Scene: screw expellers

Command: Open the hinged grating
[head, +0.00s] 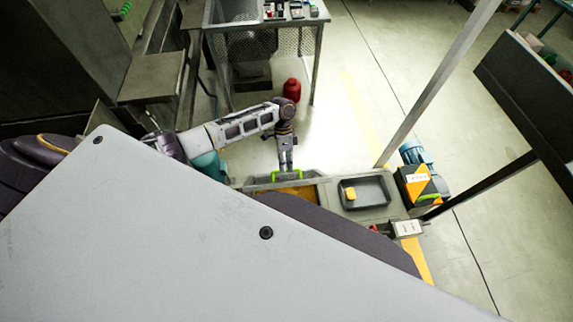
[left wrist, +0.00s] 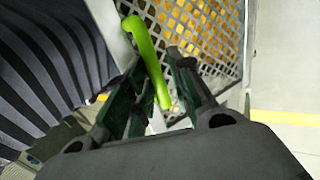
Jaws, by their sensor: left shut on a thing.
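The hinged grating (left wrist: 200,28) is a metal mesh panel with orange-yellow material behind its holes, in the upper right of the left wrist view. A bright green handle (left wrist: 147,52) stands at its edge and runs down between my gripper's fingers. In the head view the green handle (head: 286,175) sits at the far edge of an orange-filled bin (head: 312,191). My left gripper (head: 287,165) reaches down onto the handle from above. In the left wrist view the left gripper (left wrist: 158,108) is shut on the handle. Much of the bin and grating is hidden behind my own body. My right gripper is not in view.
A grey tray (head: 372,194) with a yellow item is right of the bin. A blue motor (head: 414,153) and an orange-black box (head: 420,184) stand further right, near a slanted metal post (head: 437,85). A red canister (head: 291,89) stands by a mesh-sided table (head: 309,45).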

